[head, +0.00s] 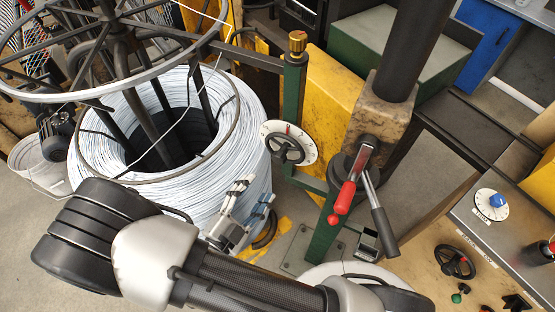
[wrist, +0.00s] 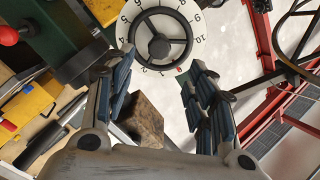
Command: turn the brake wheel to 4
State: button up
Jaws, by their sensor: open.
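The brake wheel (head: 285,149) is a small black spoked handwheel on a round white dial (head: 307,153) fixed to the green post. In the wrist view the wheel (wrist: 147,35) lies ahead of my fingers, with dial numbers (wrist: 199,40) around it and a red mark (wrist: 181,69) at its lower right. I cannot tell which number the wheel is set to. My gripper (head: 251,194) is open and empty, below and left of the wheel in the head view. In the wrist view its fingers (wrist: 158,75) stand apart on either side below the wheel, not touching it.
A large white wire coil (head: 225,110) stands left of the dial. A red-handled lever (head: 346,196) and a grey-handled lever (head: 383,229) hang to the right. A brass knob (head: 297,42) tops the green post. Another black handwheel (head: 455,261) and a blue knob (head: 497,201) sit at right.

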aim_at(277, 161)
jog(key=b+x, duration=0.1)
jog(key=x, duration=1)
jog(key=shift+w+d+b, duration=0.15)
jog(key=shift+b, duration=0.15)
jog(key=shift+c, duration=0.2)
jog(key=c, duration=1)
